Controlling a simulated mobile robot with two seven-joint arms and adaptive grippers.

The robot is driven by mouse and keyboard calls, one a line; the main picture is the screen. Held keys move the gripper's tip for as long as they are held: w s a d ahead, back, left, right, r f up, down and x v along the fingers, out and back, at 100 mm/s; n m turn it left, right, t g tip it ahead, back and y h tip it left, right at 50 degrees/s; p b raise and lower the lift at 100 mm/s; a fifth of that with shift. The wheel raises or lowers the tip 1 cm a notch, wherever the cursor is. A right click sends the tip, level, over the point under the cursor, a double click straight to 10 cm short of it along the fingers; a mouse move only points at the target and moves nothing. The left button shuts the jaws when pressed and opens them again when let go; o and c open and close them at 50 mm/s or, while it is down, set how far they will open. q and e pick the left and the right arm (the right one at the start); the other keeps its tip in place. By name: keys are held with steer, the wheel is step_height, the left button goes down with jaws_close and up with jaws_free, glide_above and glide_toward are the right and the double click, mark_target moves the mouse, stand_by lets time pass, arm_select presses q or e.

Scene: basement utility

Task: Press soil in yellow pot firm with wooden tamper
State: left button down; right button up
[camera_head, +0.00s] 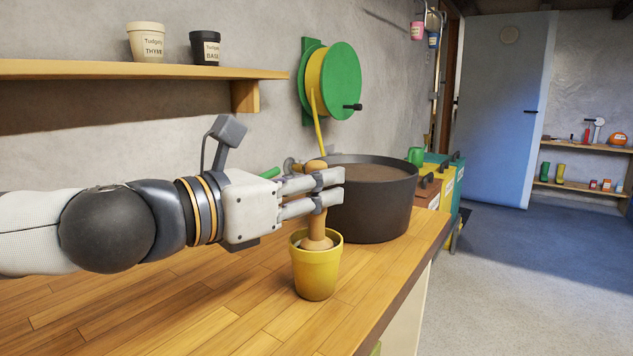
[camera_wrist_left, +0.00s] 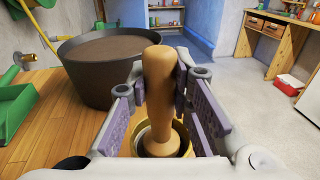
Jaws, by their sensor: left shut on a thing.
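The wooden tamper (camera_head: 317,230) stands upright with its lower end inside the mouth of the yellow pot (camera_head: 317,275). My left gripper (camera_head: 328,190) is shut on the tamper's handle, above the pot rim. In the left wrist view the tamper (camera_wrist_left: 159,90) stands between the two finger pads of the gripper (camera_wrist_left: 172,105), its flared foot down in the pot (camera_wrist_left: 183,133). The soil is hidden or too dark to make out, so I cannot tell whether the foot touches it. My right gripper is in neither view.
A large dark tub (camera_head: 375,215) of soil stands right behind the pot on the wooden bench (camera_head: 225,310). The pot is near the bench's right edge. A green scoop (camera_wrist_left: 15,115) lies left in the wrist view. A green hose reel (camera_head: 340,80) hangs on the wall. The front left bench is clear.

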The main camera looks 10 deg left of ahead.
mark_target(315, 162)
arm_select(q)
steer(key=shift+f+b, duration=0.3)
steer(key=shift+f, duration=0.2)
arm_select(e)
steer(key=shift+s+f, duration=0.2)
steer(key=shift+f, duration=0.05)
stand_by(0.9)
arm_select(q)
steer(key=shift+r, duration=0.1)
step_height(315, 162, up, 6)
steer(key=p, duration=0.3)
steer(key=shift+s+p, duration=0.1)
steer(key=shift+p, duration=0.25)
steer(key=shift+r+p, duration=0.55)
steer(key=shift+r, duration=0.2)
steer(key=shift+f, duration=0.25)
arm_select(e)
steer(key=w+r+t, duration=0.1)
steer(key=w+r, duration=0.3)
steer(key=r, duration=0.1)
